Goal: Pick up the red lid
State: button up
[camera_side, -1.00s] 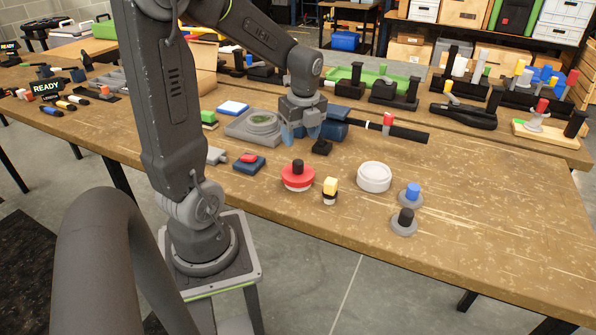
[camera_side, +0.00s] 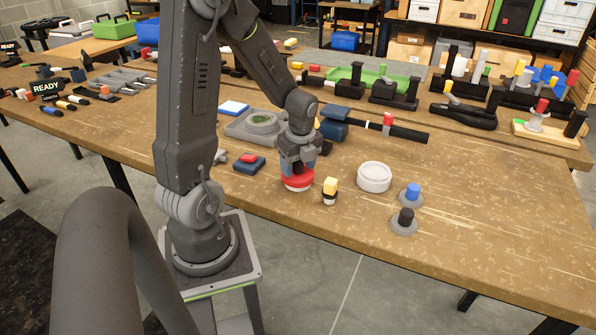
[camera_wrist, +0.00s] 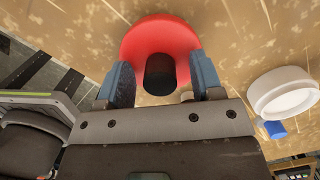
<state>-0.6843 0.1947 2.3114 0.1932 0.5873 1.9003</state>
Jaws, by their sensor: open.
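In the wrist view the lid (camera_wrist: 161,38) is a red disc with a black upright knob (camera_wrist: 160,70). My gripper (camera_side: 297,172) is just above the lid, pointing down. In the wrist view its two blue-grey fingers (camera_wrist: 161,84) stand apart on either side of the knob, with a gap on both sides. The gripper is open. In the side view the knob is mostly hidden by the gripper.
A yellow-topped block (camera_side: 330,190) stands close to the right of the lid. A white round container (camera_side: 374,177) is further right, with blue-knobbed (camera_side: 411,194) and black-knobbed (camera_side: 404,221) grey pieces beyond. A dark block with a red top (camera_side: 249,162) lies to the left.

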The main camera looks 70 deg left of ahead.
jog(key=shift+c, duration=0.3)
jog(key=c, duration=0.9)
jog(key=shift+r, duration=0.1)
